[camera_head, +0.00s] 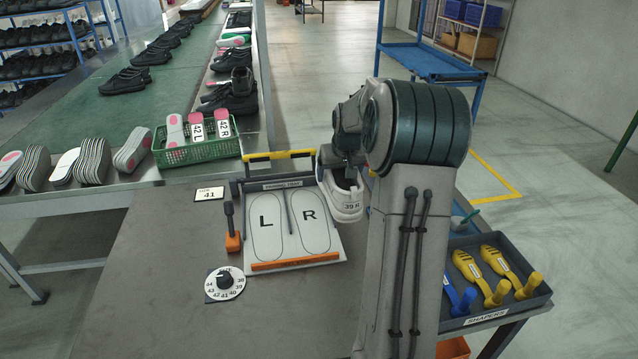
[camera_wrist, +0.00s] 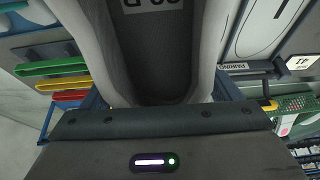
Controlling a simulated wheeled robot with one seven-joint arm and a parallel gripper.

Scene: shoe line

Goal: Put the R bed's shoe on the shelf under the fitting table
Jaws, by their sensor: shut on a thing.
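A white shoe (camera_head: 343,197) marked "39 R" hangs in my gripper (camera_head: 345,165) at the right edge of the pairing tray (camera_head: 335,254). The tray's L and R beds show bare outlines. My gripper is shut on the shoe's upper part; my arm hides part of both. In the wrist view the shoe's opening (camera_wrist: 160,60) fills the top middle, with its label upside down; the fingertips are hard to make out there. The grey fitting table (camera_head: 150,290) lies below. The shelf under it is not clearly visible.
A dark shapers tray (camera_head: 505,312) with blue and yellow shapers stands at the table's right edge. A size dial (camera_head: 224,284) and an orange-based tool (camera_head: 232,240) lie left of the pairing tray. The table's front left is clear.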

